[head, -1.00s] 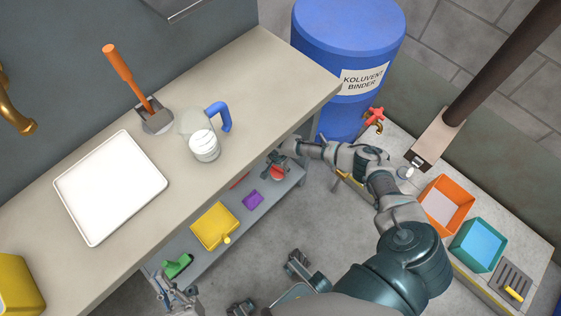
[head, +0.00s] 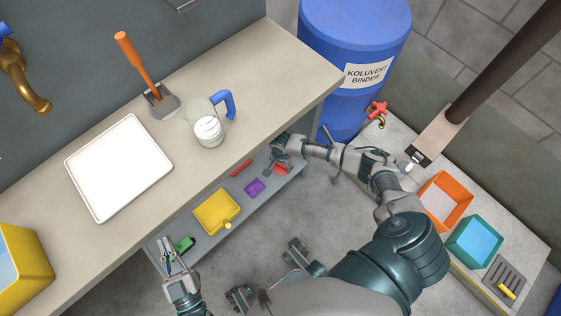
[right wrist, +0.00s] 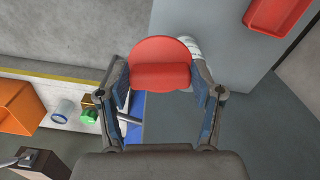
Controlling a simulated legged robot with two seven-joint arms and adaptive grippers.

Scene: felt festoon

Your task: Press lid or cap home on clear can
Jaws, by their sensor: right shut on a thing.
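My right gripper (right wrist: 160,85) is shut on a round red lid (right wrist: 160,62) with a raised grip bar. The lid also shows as a small red patch in the head view (head: 281,169), by the right end of the lower shelf. Behind the lid in the right wrist view is a pale striped cylinder (right wrist: 189,48), probably the clear can. The lid hides most of it, so I cannot tell whether they touch. My left gripper (head: 169,255) is at the lower left of the head view, fingers apart and empty, near a green piece (head: 184,244).
The lower shelf (head: 190,225) holds a yellow box (head: 216,211), a purple piece (head: 255,187) and a red tray (right wrist: 278,14). The worktop above carries a white tray (head: 77,189) and a blue-handled jug (head: 208,132). An orange bin (head: 460,185) stands on the right bench.

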